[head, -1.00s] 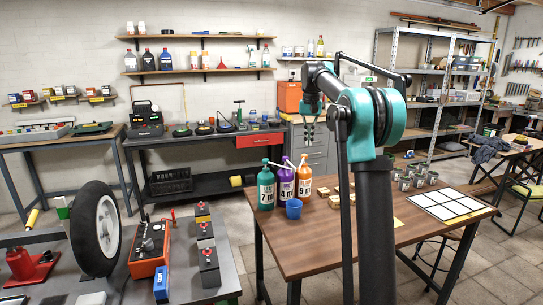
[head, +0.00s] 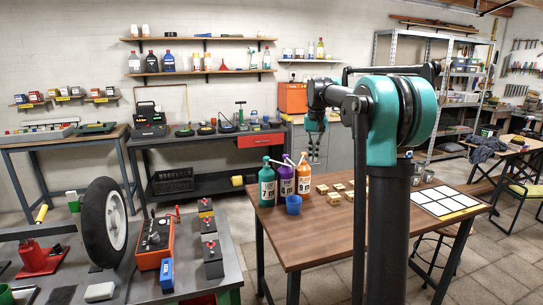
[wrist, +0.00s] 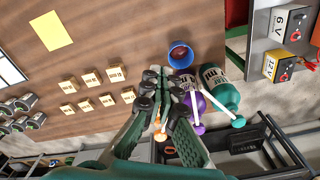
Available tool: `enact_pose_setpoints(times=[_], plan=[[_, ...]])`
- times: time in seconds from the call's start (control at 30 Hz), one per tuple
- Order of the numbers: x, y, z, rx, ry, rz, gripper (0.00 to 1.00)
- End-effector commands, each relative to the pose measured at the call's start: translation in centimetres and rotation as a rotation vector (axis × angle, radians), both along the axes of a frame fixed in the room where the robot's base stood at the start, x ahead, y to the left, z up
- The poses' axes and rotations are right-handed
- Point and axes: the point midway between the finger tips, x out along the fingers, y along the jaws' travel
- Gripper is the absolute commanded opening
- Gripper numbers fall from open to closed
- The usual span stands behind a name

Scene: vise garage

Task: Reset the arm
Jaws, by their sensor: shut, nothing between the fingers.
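My gripper (head: 314,154) hangs from my bent arm in the head view, behind and above the wooden table (head: 330,232). In the wrist view my gripper (wrist: 165,82) has its fingers together with nothing between them. A blue cup (wrist: 181,54), a purple bottle (wrist: 188,103) and a teal bottle (wrist: 217,92) show just right of the fingers. The orange bottle is mostly hidden behind the gripper there. In the head view the teal bottle (head: 267,187), purple bottle (head: 287,181) and orange bottle (head: 304,178) stand upright on the table.
Several small wooden blocks (wrist: 93,79) lie on the table, left of the fingers in the wrist view. A white grid sheet (head: 440,201) lies at the table's right. A workbench with a wheel (head: 103,223) and an orange device (head: 153,243) stands at the left. Shelves line the wall.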

Motion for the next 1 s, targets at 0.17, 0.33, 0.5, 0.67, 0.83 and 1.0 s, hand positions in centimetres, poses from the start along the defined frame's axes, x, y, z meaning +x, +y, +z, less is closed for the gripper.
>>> enact_pose_setpoints(times=[0.17, 0.33, 0.5, 0.67, 0.83, 1.0], plan=[[-4.1, -0.7, -3.1, -0.001, -0.042, 0.022, 0.0], [-10.6, -1.5, -8.2, -0.004, -0.104, 0.056, 0.0], [-18.4, -2.2, -13.9, -0.011, -0.168, 0.091, 0.0], [-26.4, -2.7, -19.7, -0.02, -0.227, 0.124, 0.0], [-33.3, -3.0, -24.6, -0.031, -0.275, 0.15, 0.0], [-36.7, -3.1, -26.9, -0.038, -0.3, 0.163, 0.0]])
